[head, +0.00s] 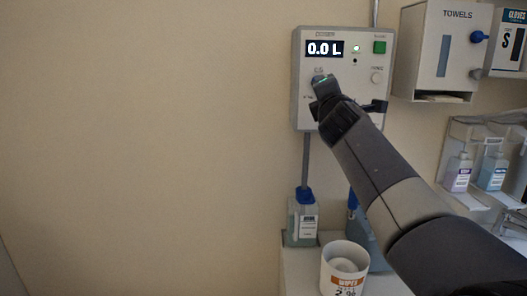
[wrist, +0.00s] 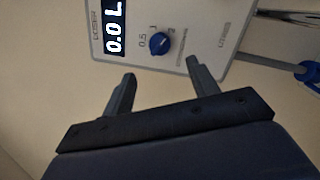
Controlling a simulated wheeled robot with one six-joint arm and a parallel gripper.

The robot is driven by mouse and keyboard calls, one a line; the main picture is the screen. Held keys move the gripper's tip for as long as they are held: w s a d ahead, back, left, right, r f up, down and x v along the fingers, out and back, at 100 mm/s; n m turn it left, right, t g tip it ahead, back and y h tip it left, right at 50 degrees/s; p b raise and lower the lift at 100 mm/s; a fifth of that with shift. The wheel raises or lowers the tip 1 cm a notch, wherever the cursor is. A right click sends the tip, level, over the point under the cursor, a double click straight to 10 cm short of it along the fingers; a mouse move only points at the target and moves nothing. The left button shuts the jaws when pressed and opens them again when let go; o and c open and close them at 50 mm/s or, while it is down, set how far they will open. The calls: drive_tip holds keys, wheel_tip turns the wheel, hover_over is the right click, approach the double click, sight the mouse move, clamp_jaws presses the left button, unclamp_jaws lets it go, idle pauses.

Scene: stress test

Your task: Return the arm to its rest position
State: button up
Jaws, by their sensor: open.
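My arm (head: 400,200) reaches from the lower right of the head view up to a grey wall-mounted doser. My gripper (wrist: 160,78) is open and empty in the wrist view, its two fingers apart. In the head view the gripper (head: 326,90) is in front of the doser's lower half and hides part of it. The doser (head: 312,66) has a display reading 0.0 L, a lit green light and a green square button. In the wrist view the doser (wrist: 195,18) shows a blue knob (wrist: 160,43) beyond the fingers, apart from them.
A towel dispenser (head: 445,50) and a glove box (head: 512,40) hang at the right. Bottles (head: 460,172) stand in a rack below them. A blue-capped bottle (head: 303,222) and a white wipes tub (head: 344,275) stand below the doser. The wall at the left is bare.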

drive_tip(key=w+n+y+p, duration=0.1)
drive_tip(key=w+n+p, duration=0.4)
drive_tip(key=n, duration=0.5)
drive_tip(key=w+d+r+n+y+p, duration=0.1)
drive_tip(key=w+n+p, duration=0.3)
drive_tip(key=n, duration=0.7)
drive_tip(key=shift+w+r+n+g+y+p, duration=0.25)
drive_tip(key=shift+w+g+y+p, duration=0.2)
drive_tip(key=shift+y, duration=0.35)
